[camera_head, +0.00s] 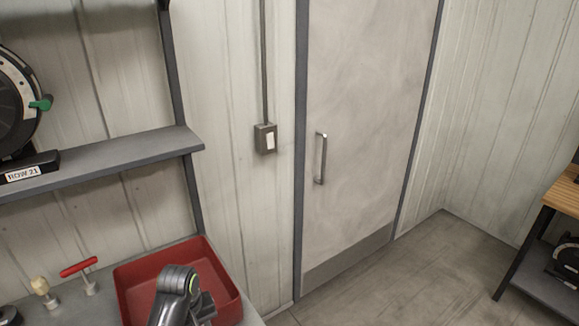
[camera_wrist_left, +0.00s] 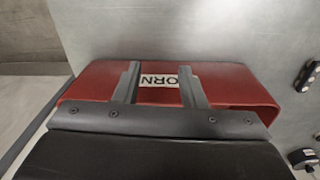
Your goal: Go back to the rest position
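My left gripper (camera_wrist_left: 157,72) is open in the left wrist view, its two fingers apart with nothing held between them. It is over a red bin (camera_wrist_left: 225,80), whose label reads "ORN", with its left end hidden behind a finger. In the head view the red bin (camera_head: 130,285) stands on the bench at the lower left. My left arm partly covers the bin there, and the fingertips are not clear. My right gripper is in neither view.
A red-handled tool (camera_head: 79,268) and a pale knob (camera_head: 41,287) stand left of the bin. Above is a shelf (camera_head: 110,160) holding a unit with a "ROW 21" label (camera_head: 23,174). A closed door (camera_head: 360,130) is at center. The floor (camera_head: 400,280) before it is clear. A wooden-topped bench (camera_head: 564,195) is at right.

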